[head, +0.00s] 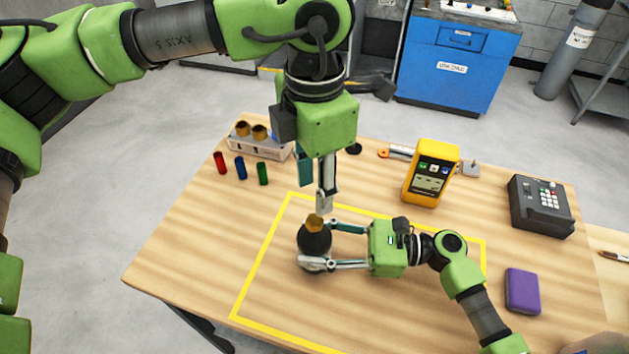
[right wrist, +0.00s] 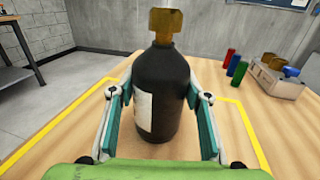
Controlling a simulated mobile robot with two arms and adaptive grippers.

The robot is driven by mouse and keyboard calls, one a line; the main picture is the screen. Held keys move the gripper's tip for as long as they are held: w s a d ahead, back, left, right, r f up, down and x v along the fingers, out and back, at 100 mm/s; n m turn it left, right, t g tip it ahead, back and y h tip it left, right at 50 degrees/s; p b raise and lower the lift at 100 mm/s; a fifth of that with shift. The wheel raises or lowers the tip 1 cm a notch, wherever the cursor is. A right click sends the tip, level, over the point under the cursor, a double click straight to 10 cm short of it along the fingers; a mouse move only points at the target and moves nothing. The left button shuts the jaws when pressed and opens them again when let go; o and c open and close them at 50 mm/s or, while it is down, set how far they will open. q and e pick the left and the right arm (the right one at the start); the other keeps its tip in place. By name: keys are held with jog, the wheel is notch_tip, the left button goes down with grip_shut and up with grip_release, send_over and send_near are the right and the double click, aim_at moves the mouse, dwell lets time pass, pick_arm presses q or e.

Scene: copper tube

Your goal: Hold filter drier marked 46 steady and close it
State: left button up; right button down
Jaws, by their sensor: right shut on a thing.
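The filter drier (head: 316,238) is a black, bottle-shaped body standing upright inside the yellow outline. A brass cap (head: 314,222) sits on its top; the cap also shows in the right wrist view (right wrist: 165,22). A pale label (right wrist: 143,110) is on its side, with no readable number. My right gripper (head: 322,246) is shut on the drier's body from the right, with a finger on each side. My left gripper (head: 324,205) points straight down just above the cap. Its fingers look close together, but whether they touch the cap or are shut is unclear.
A tray (head: 262,150) with brass caps stands at the back left, beside red (head: 220,163), blue (head: 240,168) and green (head: 263,174) cylinders. A yellow meter (head: 431,173), a black keypad device (head: 541,206) and a purple block (head: 522,291) are on the right. The table's front left is clear.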

aim_at(314, 219)
pick_arm(q)
jog(key=shift+f, duration=4)
grip_shut()
jog(key=shift+o, duration=0.8)
grip_release()
jog(key=shift+r, duration=0.1)
